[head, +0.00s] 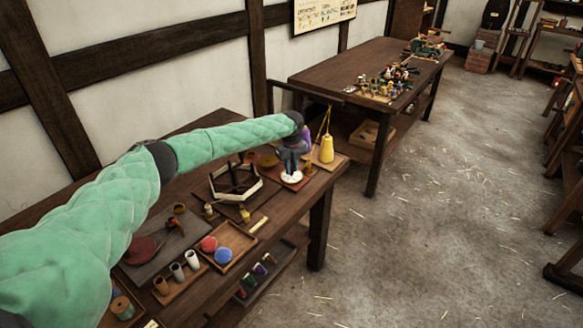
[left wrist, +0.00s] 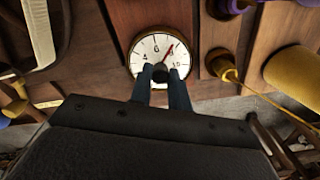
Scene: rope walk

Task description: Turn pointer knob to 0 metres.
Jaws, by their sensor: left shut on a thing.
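The round dial has a white face and a brass rim (left wrist: 133,48); in the head view it shows as a small white disc (head: 291,177) near the far end of the near bench. In the left wrist view its red pointer (left wrist: 168,49) points up and right, near the 8, between the marks 6 and 10. My left gripper (left wrist: 160,74) is over the dial's middle, with its dark fingers shut on the pointer knob. The fingers hide most of the knob and the lower part of the face, so the 0 mark does not show. My right gripper is not in view.
A yellow spool (head: 326,149) stands close right of the dial, with a yellow cord rising beside it. A hexagonal frame (head: 236,183) sits left of it. A tray with red and blue balls (head: 229,245) lies nearer. A second bench (head: 340,66) stands behind.

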